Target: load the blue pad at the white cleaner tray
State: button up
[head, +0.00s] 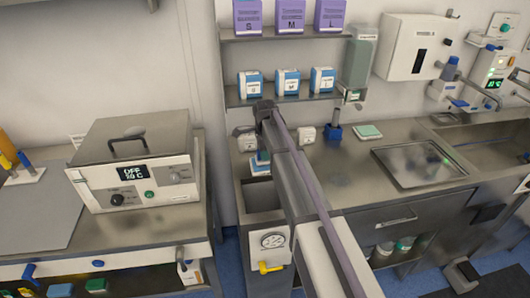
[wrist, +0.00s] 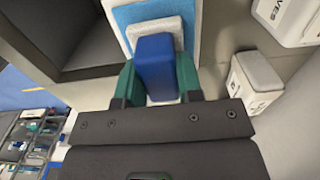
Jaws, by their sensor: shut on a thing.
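My gripper (wrist: 158,88) has teal fingers shut on a dark blue block (wrist: 155,62). The block stands on a small white plate (wrist: 176,30). Under that lies a light blue pad (wrist: 130,14) with a white edge, perhaps the white cleaner tray (wrist: 118,30). I cannot tell whether the white plate touches the pad. In the head view the light blue and white stack (head: 260,164) shows partly behind my arm, at the left end of the steel counter. My fingers are hidden there.
An open sink (head: 259,194) lies in front of the stack. A white box (wrist: 258,82) stands right of my gripper in the wrist view. Shelves (head: 285,97) with boxes hang above. A blue-handled thing (head: 334,126), green pad (head: 368,131) and steel tray (head: 424,163) lie farther right.

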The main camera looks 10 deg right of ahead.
jog(key=shift+f+b, duration=0.5)
jog(key=shift+b, duration=0.1)
dwell(1.6)
notch_tip(320, 180, up, 7)
jog(key=p, duration=0.7)
jog(key=shift+r, duration=0.1)
dwell(0.4)
